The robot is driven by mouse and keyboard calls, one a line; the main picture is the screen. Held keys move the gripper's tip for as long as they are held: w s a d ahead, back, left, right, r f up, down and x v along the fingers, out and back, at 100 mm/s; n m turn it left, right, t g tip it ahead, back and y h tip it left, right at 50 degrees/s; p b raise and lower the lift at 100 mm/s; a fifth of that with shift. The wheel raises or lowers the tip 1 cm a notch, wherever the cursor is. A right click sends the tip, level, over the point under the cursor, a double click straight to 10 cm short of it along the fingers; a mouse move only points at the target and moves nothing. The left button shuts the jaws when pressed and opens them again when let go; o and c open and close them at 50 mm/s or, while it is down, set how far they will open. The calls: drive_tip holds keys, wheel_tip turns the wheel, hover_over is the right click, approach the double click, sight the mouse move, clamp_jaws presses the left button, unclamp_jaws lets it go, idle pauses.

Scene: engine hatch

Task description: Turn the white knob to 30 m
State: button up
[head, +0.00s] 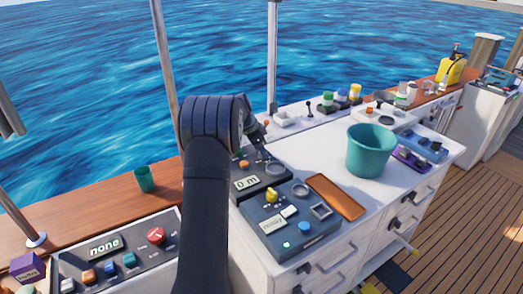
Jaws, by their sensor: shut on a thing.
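A dark control box (262,188) stands on the white counter just right of my arm. Its small display (247,183) reads "0 m". My gripper (262,155) is small and dark in the head view, at the back of this box, reaching down to it. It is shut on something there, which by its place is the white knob. The fingers and my arm hide the knob, so I cannot make out its pointer or any marks.
In front is a blue-grey box (300,238) with a yellow knob (272,196). An orange-brown board (335,197) and a teal bucket (369,150) stand to the right. A panel reading "none" (104,247) with a red knob (156,236) is at left.

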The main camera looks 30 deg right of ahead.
drive_tip(key=shift+m, duration=0.5)
drive_tip(key=o, duration=0.9)
drive_tip(key=shift+o, duration=0.2)
drive_tip(key=shift+r, duration=0.1)
drive_tip(key=v, duration=1.7)
drive_tip(key=shift+w+r, duration=0.2)
drive_tip(key=shift+w, duration=0.1)
drive_tip(key=shift+d+f, duration=0.1)
drive_tip(key=shift+f, duration=0.05)
drive_tip(key=x, duration=1.7)
drive_tip(key=shift+s+f, duration=0.15)
drive_tip(key=shift+s, duration=0.1)
